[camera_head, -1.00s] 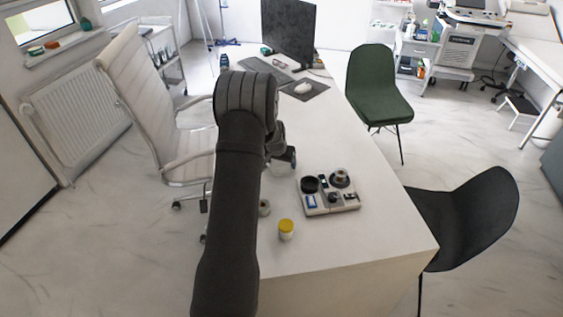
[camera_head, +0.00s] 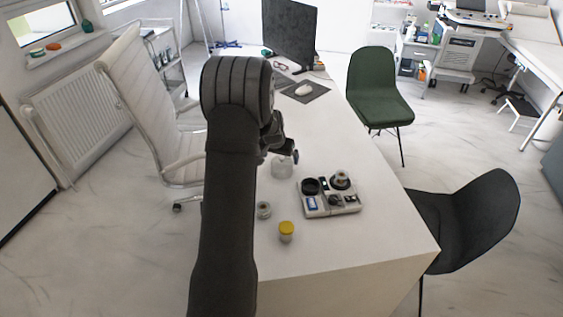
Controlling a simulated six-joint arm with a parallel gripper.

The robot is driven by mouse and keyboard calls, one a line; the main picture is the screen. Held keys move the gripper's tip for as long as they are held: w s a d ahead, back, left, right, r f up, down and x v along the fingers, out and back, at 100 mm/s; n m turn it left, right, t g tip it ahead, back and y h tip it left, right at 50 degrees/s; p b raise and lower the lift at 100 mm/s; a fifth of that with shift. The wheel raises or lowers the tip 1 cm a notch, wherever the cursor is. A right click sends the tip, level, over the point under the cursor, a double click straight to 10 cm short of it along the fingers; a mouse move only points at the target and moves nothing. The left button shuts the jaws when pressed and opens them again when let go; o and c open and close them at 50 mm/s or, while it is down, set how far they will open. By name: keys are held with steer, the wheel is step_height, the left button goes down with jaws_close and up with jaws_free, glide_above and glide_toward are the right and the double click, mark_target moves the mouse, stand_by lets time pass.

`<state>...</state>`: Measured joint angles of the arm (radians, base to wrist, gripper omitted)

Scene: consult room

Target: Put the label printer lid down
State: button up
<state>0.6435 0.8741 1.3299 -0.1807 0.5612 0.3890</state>
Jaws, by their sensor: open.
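My gripper (camera_head: 287,152) is open above the desk, partly hidden behind my own forearm. A small pale, clear-looking object (camera_head: 282,168) stands on the desk just below it; I cannot tell whether they touch. A white, tray-like unit (camera_head: 345,208) sits to the right on the desk, with dark and metallic round parts and a blue-and-white piece on it. I cannot tell whether this unit is the label printer. No raised lid can be made out; my arm hides part of the desk.
A yellow-capped jar (camera_head: 287,231) and a small grey round container (camera_head: 264,210) stand near the front of the white desk (camera_head: 370,240). A monitor (camera_head: 290,32) and mouse (camera_head: 303,90) are at the back. A green chair (camera_head: 375,85) and black chair (camera_head: 470,225) flank the right side.

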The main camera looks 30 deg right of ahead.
mark_target(282, 157)
steer(key=v, duration=0.5)
steer(key=shift+s+a+r, duration=0.1)
steer(key=shift+r, duration=0.25)
steer(key=x, duration=1.2)
steer(key=shift+r, duration=1.1)
steer(key=shift+f, duration=0.1)
